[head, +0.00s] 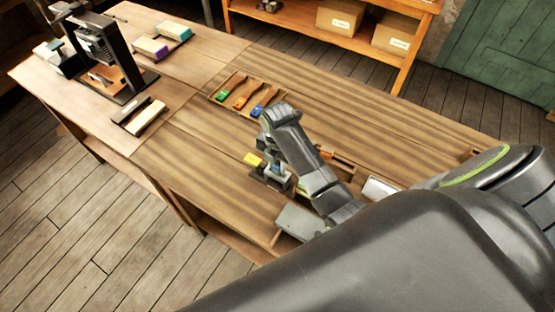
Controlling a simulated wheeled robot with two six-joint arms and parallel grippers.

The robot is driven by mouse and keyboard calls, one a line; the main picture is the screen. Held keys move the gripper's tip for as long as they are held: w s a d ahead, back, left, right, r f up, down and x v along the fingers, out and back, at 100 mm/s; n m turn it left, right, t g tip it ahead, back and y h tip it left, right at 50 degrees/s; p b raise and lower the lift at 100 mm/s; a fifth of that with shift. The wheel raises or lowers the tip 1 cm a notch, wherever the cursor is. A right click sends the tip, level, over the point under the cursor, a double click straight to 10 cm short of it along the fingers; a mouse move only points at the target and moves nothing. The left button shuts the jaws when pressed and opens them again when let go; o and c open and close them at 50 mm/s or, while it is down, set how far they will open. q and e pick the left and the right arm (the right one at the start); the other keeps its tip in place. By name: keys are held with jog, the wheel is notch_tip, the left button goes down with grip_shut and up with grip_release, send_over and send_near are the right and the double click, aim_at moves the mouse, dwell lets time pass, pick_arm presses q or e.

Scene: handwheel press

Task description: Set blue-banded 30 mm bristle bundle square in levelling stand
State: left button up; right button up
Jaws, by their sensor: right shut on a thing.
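My right arm reaches in from the lower right and its gripper (274,160) points down at a small dark stand (268,178) on the bench. The gripper is shut, and a small patch of blue (277,168) shows at its fingers, which I take for the band of the bristle bundle. The arm and fingers hide most of the bundle. I cannot tell whether it touches the stand or sits square. A yellow piece (254,160) is at the stand's left side. My left gripper is not in view.
A tray (226,79) holds wooden pieces with green, orange and blue ends. A dark press (108,55) stands at the far left, with a pale block (148,118) in front. Purple and teal blocks lie behind. Right of my wrist is a white plate (379,188). The bench's middle left is clear.

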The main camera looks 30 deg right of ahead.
jog(key=shift+f+b, duration=0.35)
jog(key=shift+f, duration=0.75)
jog(key=shift+r, duration=0.1)
jog(key=shift+p, duration=0.55)
jog(key=o, duration=1)
jog(key=shift+o, duration=0.2)
